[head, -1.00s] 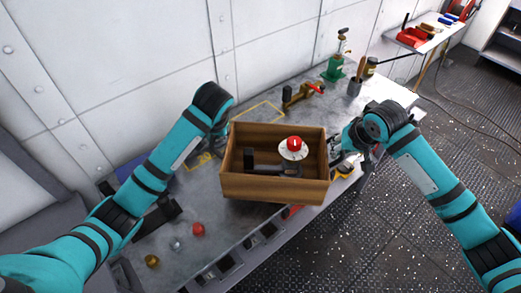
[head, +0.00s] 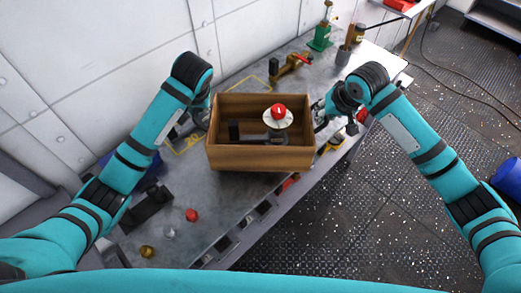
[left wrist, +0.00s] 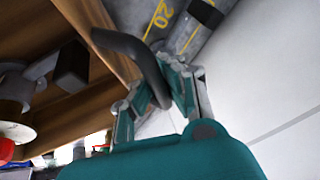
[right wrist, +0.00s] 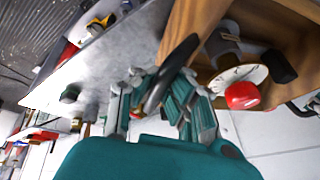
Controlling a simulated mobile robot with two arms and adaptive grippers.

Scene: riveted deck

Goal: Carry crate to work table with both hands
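The wooden crate (head: 262,158) is level over the work table (head: 215,205), near its front edge; I cannot tell whether its bottom touches the top. Inside are a white disc with a red knob (head: 278,114) and a dark, block-ended part (head: 234,131). My left gripper (head: 205,112) is at the crate's left end, its fingers on both sides of a dark curved handle (left wrist: 150,62). My right gripper (head: 322,115) is at the right end, likewise around a dark handle (right wrist: 172,68). Both look closed on the handles, though the finger contact is partly hidden.
Yellow markings (head: 188,143) lie left of the crate. A yellow clamp-like tool (head: 290,66) and a green-based tool (head: 321,38) stand behind it. A red knob (head: 192,214) and a brass piece (head: 147,251) lie at front left. The wall borders the table's back.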

